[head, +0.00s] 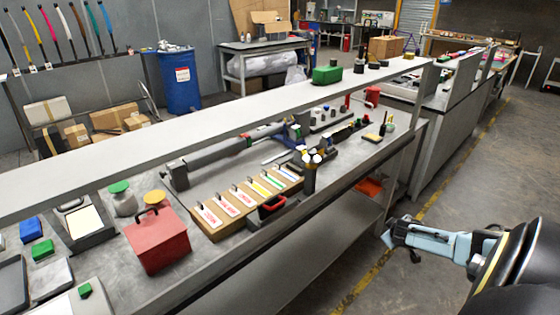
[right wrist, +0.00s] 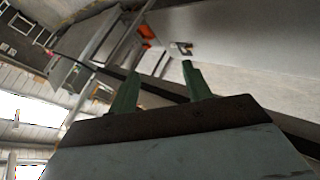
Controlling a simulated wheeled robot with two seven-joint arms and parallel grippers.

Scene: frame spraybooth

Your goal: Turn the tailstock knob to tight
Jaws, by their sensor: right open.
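A long grey fixture (head: 225,150) with a tube lies on the bench under the raised shelf, with a dark block at its left end. A small red part (head: 249,141) and a blue part (head: 296,131) show toward its right end. I cannot tell which part is the tailstock knob. My right gripper (head: 388,236) hangs over the floor at the right, well apart from the bench and the fixture. Its two green fingers (right wrist: 160,72) are apart and empty in the right wrist view. My left gripper is not in view.
The long shelf (head: 200,120) runs above the bench and partly covers the fixture. A red box (head: 158,241), a cardboard organiser (head: 245,204) and a dark holder with bottles (head: 310,178) stand at the bench front. The floor (head: 380,290) by my right arm is clear.

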